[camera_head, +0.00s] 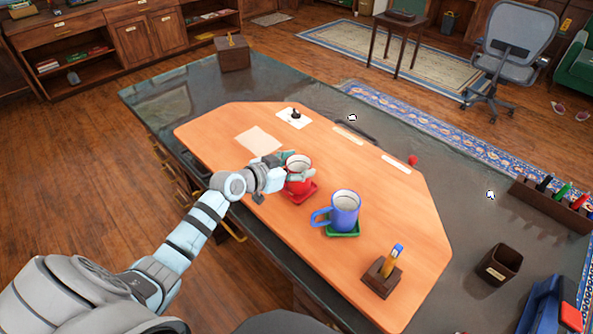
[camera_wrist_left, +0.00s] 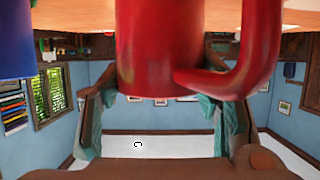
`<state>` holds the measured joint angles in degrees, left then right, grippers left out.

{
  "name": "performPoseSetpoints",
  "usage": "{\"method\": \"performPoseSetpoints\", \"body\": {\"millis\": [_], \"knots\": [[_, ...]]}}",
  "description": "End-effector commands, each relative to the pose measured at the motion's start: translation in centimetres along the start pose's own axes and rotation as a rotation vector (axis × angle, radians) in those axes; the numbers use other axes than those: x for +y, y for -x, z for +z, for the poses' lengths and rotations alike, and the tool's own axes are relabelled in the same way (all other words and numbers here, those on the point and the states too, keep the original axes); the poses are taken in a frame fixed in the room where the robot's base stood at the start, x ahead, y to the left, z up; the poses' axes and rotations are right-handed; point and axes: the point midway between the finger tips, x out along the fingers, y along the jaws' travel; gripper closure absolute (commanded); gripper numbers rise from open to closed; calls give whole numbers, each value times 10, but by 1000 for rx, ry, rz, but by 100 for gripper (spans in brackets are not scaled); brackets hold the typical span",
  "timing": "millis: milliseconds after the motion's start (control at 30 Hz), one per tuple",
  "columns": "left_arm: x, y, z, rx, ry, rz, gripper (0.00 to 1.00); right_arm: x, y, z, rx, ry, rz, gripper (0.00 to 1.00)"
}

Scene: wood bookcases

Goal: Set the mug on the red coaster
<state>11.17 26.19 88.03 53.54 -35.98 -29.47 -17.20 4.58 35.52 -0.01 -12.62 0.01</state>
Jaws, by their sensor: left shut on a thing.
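The red mug (camera_head: 298,167) is upright at the red coaster (camera_head: 304,194) on the orange desk top (camera_head: 230,130). The coaster's near and right edges show below the mug. I cannot tell whether the mug's base touches the coaster. My left gripper (camera_head: 289,175) is shut on the red mug from the left. In the left wrist view, the red mug (camera_wrist_left: 155,50) fills the upper middle between the fingers, its handle to the right. Its base and the coaster are out of that view. My right gripper is not in view.
A blue mug (camera_head: 344,210) stands on a green coaster (camera_head: 342,231) just right of the red one. A wooden pen block (camera_head: 382,277), a dark cup (camera_head: 499,264) and a pen rack (camera_head: 553,207) lie farther right. A paper sheet (camera_head: 258,140) lies behind the gripper.

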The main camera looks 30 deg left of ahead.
Motion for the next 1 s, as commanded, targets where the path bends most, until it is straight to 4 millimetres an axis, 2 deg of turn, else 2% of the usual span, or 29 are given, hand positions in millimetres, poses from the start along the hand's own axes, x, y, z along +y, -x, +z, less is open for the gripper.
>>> {"method": "performPoseSetpoints", "body": {"millis": [67,400,433,533,867,1000], "knots": [[0,-4,9,2,0,-2,79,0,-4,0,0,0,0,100],[0,-5,12,2,-1,-1,79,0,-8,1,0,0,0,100],[0,-5,12,1,-1,-1,39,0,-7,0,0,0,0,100],[0,-4,11,1,-1,-1,23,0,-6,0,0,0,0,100],[0,-4,10,1,-1,-1,22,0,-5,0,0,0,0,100],[-1,6,7,-1,-2,-3,22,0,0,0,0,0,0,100]]}}
